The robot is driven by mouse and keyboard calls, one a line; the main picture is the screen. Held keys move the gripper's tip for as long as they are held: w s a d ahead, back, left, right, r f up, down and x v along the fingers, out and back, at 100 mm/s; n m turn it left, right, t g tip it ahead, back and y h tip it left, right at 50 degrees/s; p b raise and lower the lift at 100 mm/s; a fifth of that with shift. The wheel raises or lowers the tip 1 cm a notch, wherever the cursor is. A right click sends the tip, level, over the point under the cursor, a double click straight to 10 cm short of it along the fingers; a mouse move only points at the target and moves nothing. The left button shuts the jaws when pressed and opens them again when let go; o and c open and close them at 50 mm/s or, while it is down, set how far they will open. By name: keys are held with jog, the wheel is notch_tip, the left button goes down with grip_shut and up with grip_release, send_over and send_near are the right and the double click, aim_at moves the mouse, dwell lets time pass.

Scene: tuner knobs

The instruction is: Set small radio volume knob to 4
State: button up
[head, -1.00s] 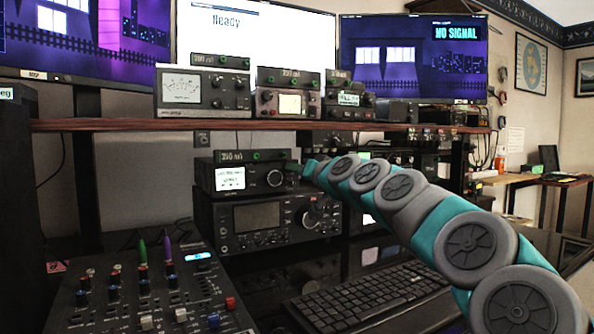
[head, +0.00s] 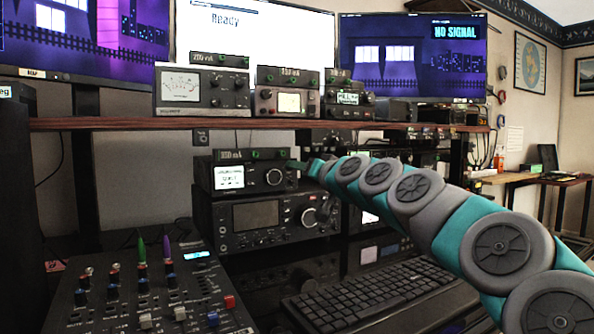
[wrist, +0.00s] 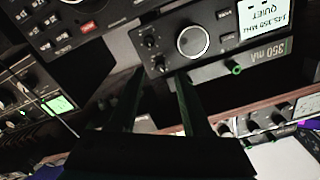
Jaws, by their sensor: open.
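The small radio (head: 245,177) is a black box on top of a larger black radio, with a lit white display at its left and a big round knob (head: 274,177) to the right of it. In the wrist view the radio is upside down, showing the big knob (wrist: 193,41) and two small black knobs, one (wrist: 150,42) and another (wrist: 158,65). Which is the volume knob I cannot read. My gripper (wrist: 158,78) is open, its two dark fingers apart and pointing at the radio's small-knob end. No contact is visible. In the head view my gripper (head: 303,165) is tiny at the radio's right edge.
A 350 mA box (head: 240,155) lies on the small radio. The larger radio (head: 270,222) is beneath it. The wooden shelf (head: 130,124) overhead carries several devices. A mixer (head: 150,290) and a keyboard (head: 375,295) lie on the desk. More equipment stands to the right.

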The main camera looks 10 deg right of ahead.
jog(key=v, duration=0.5)
jog(key=shift+s+d, duration=0.1)
dwell(0.4)
